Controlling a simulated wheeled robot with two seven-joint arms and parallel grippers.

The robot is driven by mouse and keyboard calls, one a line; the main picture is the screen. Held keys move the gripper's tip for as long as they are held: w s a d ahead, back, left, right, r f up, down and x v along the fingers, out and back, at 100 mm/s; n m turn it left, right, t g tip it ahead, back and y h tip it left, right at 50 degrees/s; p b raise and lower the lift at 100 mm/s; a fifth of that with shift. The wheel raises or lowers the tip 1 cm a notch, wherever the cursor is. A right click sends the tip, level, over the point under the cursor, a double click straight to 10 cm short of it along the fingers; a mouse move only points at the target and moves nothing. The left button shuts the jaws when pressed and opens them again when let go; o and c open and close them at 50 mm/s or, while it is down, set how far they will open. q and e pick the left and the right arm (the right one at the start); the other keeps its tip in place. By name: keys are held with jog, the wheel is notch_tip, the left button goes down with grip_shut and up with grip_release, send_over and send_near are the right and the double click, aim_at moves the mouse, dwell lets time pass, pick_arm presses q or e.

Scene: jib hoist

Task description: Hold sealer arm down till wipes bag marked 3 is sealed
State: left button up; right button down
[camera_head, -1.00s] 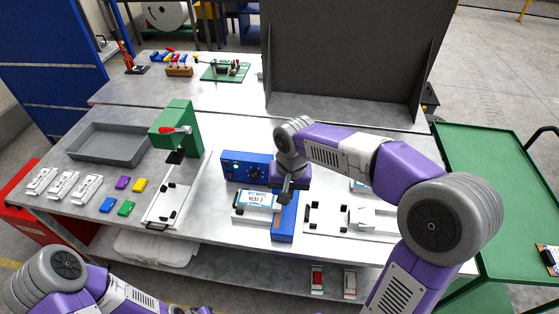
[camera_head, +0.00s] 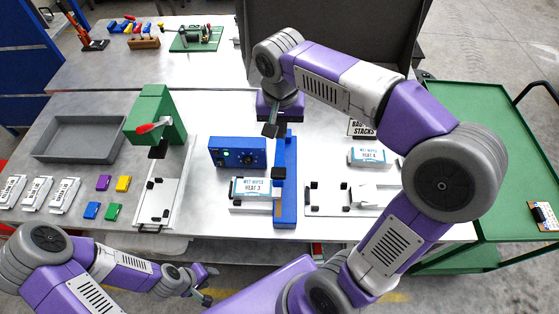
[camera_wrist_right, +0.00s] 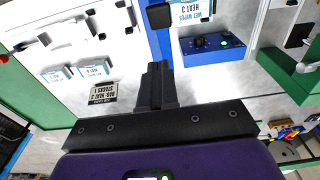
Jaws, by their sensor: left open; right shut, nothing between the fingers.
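The wipes bag marked 3 (camera_head: 252,188) lies flat at the left side of the blue sealer (camera_head: 285,205), its label readable. It shows upside down in the right wrist view (camera_wrist_right: 190,10). The sealer arm is a blue bar with a black pad (camera_head: 278,173); I cannot tell how far it is raised. The blue control box (camera_head: 237,153) has a small green light. My right gripper (camera_head: 271,129) is shut and empty, beyond the pad and apart from it. Its fingers also show in the right wrist view (camera_wrist_right: 158,85). My left gripper (camera_head: 207,285) is open and empty before the table's front edge.
A bag marked 4 (camera_head: 369,156) and a bag stacks sign (camera_head: 362,129) are at right, partly near my right arm. A green press (camera_head: 157,120), grey tray (camera_head: 80,138) and several white packs (camera_head: 64,194) stand left. A green cart (camera_head: 480,150) is far right.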

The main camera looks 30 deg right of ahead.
jog(key=b, duration=0.1)
send_over(280, 171)
jog(key=w, duration=0.1)
jog(key=f, duration=0.6)
jog(key=d+f, duration=0.1)
jog(key=f, duration=0.3)
jog(key=shift+w, duration=0.2)
jog(key=shift+s+a+f, duration=0.2)
jog(key=shift+s+f, duration=0.05)
jog(key=shift+f, duration=0.25)
jog(key=shift+s+a+f, duration=0.15)
jog(key=shift+s+f, duration=0.1)
jog(key=shift+f, duration=0.25)
pick_arm(q)
jog(key=shift+f, duration=0.75)
pick_arm(e)
jog(key=shift+s+a+f, duration=0.15)
jog(key=shift+s+f, duration=0.1)
jog(key=shift+f, duration=0.25)
